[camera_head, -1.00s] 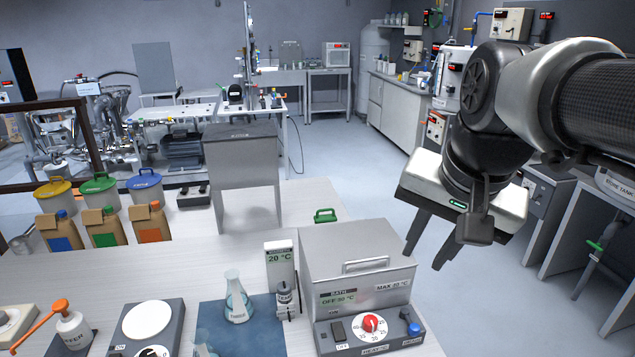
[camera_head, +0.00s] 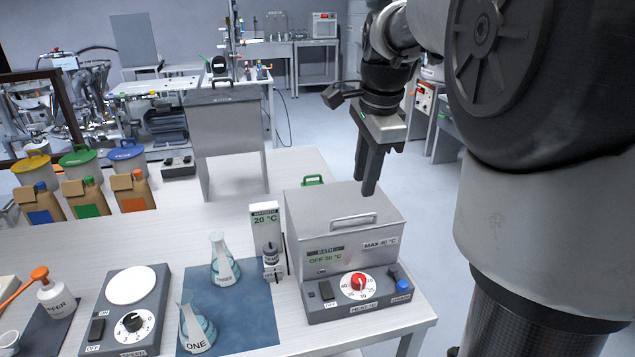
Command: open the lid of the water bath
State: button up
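The water bath (camera_head: 315,235) is a grey metal box on the bench, with a control panel in front bearing a red dial (camera_head: 359,282) and a blue knob. My gripper (camera_head: 364,188) points down and shows above the rear part of the lid, apart from the handle. Its two dark fingers are empty and look slightly apart, seen nearly edge-on. Its exact height over the lid is hard to tell.
A blue mat (camera_head: 245,310) with two flasks and a small 20 °C unit (camera_head: 265,222) lie left of the bath. A tall grey box (camera_head: 228,140) stands behind left. A green handle (camera_head: 313,180) shows behind the bath. Open floor lies beyond the bench.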

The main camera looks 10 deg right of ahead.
send_over(357, 228)
notch_tip(357, 228, down, 9)
jog(key=shift+r+b, duration=0.2)
jog(key=shift+b, duration=0.15)
grip_shut()
dwell(1.2)
